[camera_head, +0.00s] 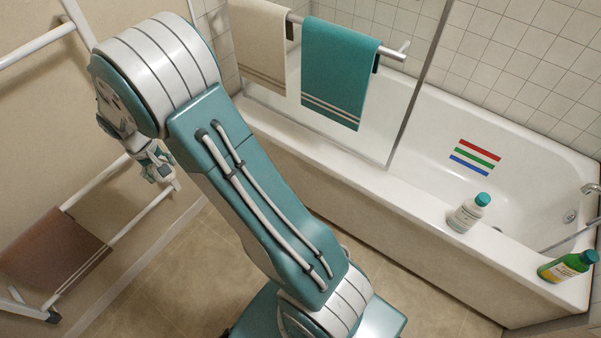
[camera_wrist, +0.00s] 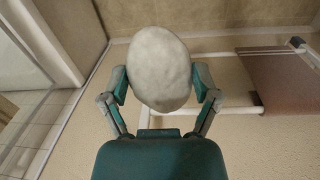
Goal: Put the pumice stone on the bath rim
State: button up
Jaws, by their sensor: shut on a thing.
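The pumice stone (camera_wrist: 159,70) is a pale, rounded oval in the wrist view. My gripper (camera_wrist: 160,85) is shut on it, with one finger on each side. In the head view my gripper (camera_head: 157,168) is at the left, in front of the wall, beyond my raised arm. The stone cannot be made out clearly there. The bath rim (camera_head: 390,190) is the white ledge along the near side of the bath, to the right of my arm and well apart from my gripper.
Towels (camera_head: 340,70) hang on a rail by a glass screen. A rack with a brown cloth (camera_head: 52,255) is at left. The rim left of the white bottle is clear.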

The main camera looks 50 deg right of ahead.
aim_at(496, 247)
jog(key=k+l+z, duration=0.1)
jog(key=z, duration=0.35)
jog(key=k+l+z, duration=0.2)
jog(key=z, duration=0.25)
jog(key=k+l+z, duration=0.25)
jog(key=z, duration=0.2)
jog(key=k+l+z, duration=0.1)
jog(key=l, duration=0.25)
jog(key=k+l+z, duration=0.1)
jog(key=l, duration=0.25)
jog(key=k+l+z, duration=0.1)
jog(key=k+l, duration=0.15)
jog(key=l, duration=0.15)
jog(key=k+l, duration=0.15)
jog(key=l, duration=0.25)
jog(key=z, duration=0.05)
